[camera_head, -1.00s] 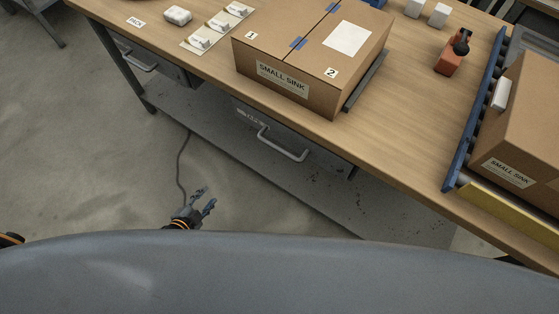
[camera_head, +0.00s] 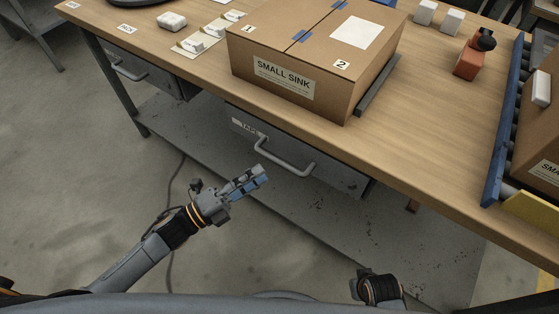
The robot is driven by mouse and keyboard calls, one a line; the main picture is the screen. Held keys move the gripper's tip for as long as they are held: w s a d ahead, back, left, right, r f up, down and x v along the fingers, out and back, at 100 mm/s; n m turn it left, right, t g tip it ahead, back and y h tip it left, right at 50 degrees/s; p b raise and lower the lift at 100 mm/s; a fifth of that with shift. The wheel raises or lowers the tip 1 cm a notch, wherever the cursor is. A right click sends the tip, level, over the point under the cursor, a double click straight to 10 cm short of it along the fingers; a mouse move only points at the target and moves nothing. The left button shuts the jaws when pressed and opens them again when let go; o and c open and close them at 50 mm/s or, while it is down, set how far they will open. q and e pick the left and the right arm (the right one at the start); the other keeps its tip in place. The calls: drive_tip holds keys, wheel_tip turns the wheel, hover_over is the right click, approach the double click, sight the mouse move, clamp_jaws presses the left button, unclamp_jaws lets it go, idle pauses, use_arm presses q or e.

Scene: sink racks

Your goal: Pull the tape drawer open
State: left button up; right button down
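The tape drawer (camera_head: 331,176) is a grey drawer under the front edge of the workbench, with a label (camera_head: 247,129) reading TAPE. It looks shut. Its pale bar handle (camera_head: 287,166) sticks out from the front. My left gripper (camera_head: 262,174) is just left of and below the handle in the picture, with its fingers pointing towards it. A small gap shows between fingertips and handle, and nothing is seen in the fingers. The fingers overlap in this view, so their opening is unclear. My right wrist shows at the bottom right; its fingers are not visible.
A cardboard box (camera_head: 283,81) marked SMALL SINK sits on the wooden bench (camera_head: 420,130) above the drawer. Another drawer (camera_head: 135,70) is at the left. A grey lower shelf (camera_head: 330,225) lies beneath. A blue-railed conveyor (camera_head: 505,125) is at the right.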

sight(279, 161)
use_arm(q)
drive_tip(key=x, duration=0.7)
drive_tip(key=shift+w, duration=0.1)
clamp_jaws()
